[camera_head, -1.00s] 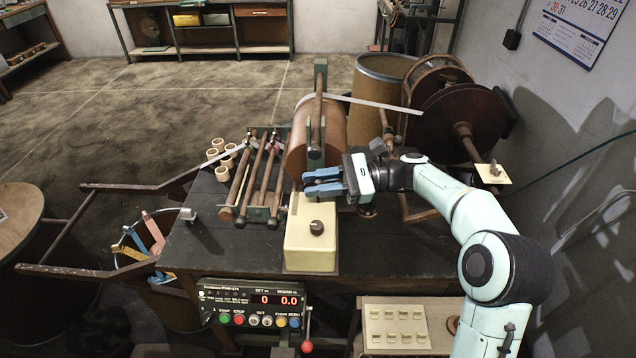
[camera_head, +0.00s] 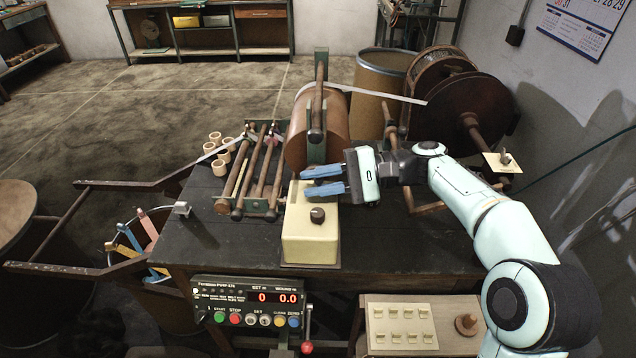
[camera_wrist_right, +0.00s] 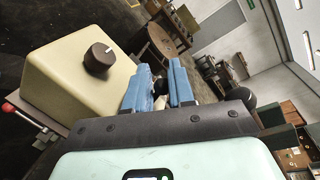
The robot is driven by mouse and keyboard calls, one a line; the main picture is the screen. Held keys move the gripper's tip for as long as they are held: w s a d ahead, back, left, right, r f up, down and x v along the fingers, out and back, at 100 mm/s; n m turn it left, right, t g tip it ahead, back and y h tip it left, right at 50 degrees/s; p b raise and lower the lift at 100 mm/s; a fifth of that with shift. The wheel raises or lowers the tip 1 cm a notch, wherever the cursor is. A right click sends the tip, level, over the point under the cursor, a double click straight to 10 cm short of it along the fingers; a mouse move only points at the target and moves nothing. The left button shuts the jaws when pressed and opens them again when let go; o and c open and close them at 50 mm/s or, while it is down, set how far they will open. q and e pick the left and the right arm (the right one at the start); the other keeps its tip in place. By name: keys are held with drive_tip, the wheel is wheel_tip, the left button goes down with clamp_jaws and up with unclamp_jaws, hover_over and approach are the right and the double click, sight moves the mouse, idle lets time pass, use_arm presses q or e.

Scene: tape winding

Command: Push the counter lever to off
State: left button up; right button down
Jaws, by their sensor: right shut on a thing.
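The counter box (camera_head: 253,303) is on the front edge of the bench, with a red display and a row of coloured buttons. Its lever, ending in a red ball (camera_head: 307,347), is on its right side and hangs downward. My right gripper (camera_head: 325,182) is above the back of the cream box, well up and behind the lever. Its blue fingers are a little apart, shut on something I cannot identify. In the right wrist view the fingers (camera_wrist_right: 160,90) point away past the cream box. My left gripper is out of view.
The cream box (camera_head: 310,245) with a dark knob stands on the bench behind the counter. A roller frame (camera_head: 262,180), a large brown roll (camera_head: 296,140) and several small cores (camera_head: 218,152) are behind. A cream tray (camera_head: 400,345) is right of the lever.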

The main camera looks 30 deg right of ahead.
drive_tip(key=shift+r, duration=0.1)
idle(0.3)
drive_tip(key=c, duration=1.1)
unclamp_jaws()
drive_tip(key=shift+d, duration=0.1)
drive_tip(key=p+v, duration=0.1)
drive_tip(key=v, duration=1.2)
drive_tip(key=shift+s+d, duration=0.1)
drive_tip(key=shift+s, duration=0.05)
